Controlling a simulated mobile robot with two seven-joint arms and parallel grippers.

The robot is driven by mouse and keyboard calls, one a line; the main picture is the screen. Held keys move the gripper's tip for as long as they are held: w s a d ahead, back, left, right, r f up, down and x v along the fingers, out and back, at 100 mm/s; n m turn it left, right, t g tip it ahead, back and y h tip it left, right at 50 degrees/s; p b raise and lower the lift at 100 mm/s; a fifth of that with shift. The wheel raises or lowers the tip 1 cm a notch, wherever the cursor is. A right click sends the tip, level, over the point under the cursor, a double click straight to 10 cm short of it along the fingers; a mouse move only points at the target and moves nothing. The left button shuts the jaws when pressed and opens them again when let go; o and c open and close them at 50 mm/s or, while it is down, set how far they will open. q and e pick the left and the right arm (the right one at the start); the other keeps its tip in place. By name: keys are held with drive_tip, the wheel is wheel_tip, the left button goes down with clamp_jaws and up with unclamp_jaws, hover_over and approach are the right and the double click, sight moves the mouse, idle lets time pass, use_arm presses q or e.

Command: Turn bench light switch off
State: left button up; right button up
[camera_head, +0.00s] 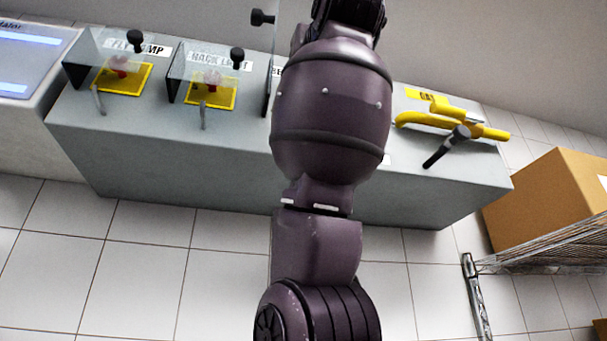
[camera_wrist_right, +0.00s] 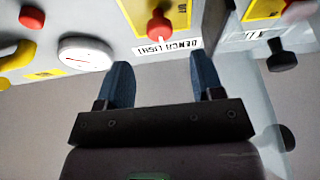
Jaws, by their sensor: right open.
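The bench light switch, a red knob (camera_wrist_right: 160,26) on a yellow plate (camera_wrist_right: 143,10), shows in the right wrist view above a white label (camera_wrist_right: 168,47) reading BENCH LIGHT upside down. My right gripper (camera_wrist_right: 165,82) is open and empty. Its two blue fingers point toward the label and switch, apart from the knob. Nothing visible covers the knob in that view. In the head view my own arm hides this switch and the gripper. My left gripper is in neither view.
In the head view, two other switches on yellow plates (camera_head: 123,80) (camera_head: 211,91) sit under clear covers with black knobs on the grey bench (camera_head: 160,150). A clear panel with a black knob (camera_head: 262,17) stands raised beside my arm. A yellow valve pipe (camera_head: 424,119) is at right.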

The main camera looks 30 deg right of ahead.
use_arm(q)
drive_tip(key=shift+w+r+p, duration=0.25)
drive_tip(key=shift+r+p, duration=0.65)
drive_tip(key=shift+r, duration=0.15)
use_arm(e)
drive_tip(key=shift+x, duration=3.35)
drive_tip(key=shift+f, duration=0.2)
drive_tip(key=shift+c, duration=0.2)
drive_tip(key=c, duration=0.9)
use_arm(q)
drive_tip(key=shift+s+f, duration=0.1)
